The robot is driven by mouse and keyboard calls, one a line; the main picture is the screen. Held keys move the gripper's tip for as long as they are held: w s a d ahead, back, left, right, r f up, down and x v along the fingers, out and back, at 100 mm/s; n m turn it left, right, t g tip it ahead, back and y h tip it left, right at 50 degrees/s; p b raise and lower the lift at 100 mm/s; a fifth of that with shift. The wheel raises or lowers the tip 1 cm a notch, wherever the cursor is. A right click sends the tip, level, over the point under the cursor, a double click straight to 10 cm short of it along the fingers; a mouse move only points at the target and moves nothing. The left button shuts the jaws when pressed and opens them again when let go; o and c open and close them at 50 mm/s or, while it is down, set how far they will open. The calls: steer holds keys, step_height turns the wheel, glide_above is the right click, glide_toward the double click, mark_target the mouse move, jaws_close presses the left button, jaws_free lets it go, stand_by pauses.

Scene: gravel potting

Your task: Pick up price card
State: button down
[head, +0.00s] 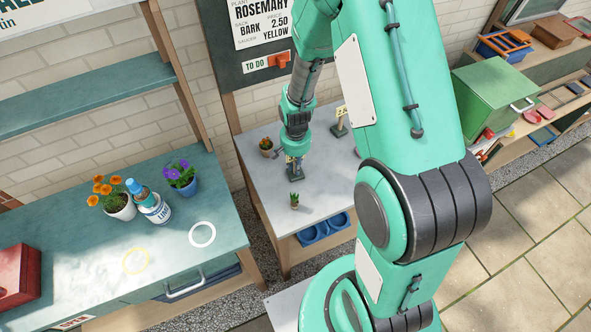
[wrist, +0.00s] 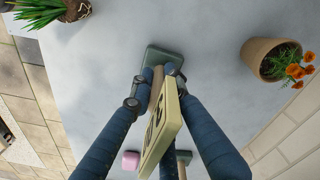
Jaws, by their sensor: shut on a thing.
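A cream price card (wrist: 162,133) with dark figures on its face stands on a post above a dark grey-green base (wrist: 165,57) in the wrist view. My gripper (wrist: 158,78) is shut on the card's post, one finger on each side, just above the base. In the head view my gripper (head: 294,158) points down over the grey table, with the dark base (head: 296,174) under it. Much of the card is hidden there by the gripper. I cannot tell whether the base touches the table. A second price card (head: 341,113) stands farther back.
A potted orange-flowered plant (wrist: 269,63) and a bare-rooted plant (wrist: 75,10) flank the gripper on the grey table (head: 318,200). A pink object (wrist: 130,160) is also near. The green bench (head: 90,255) holds flower pots and a bottle (head: 155,211).

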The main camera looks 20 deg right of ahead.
steer(key=shift+r, duration=0.1)
steer(key=shift+r+p, duration=0.8)
steer(key=shift+r, duration=4.1)
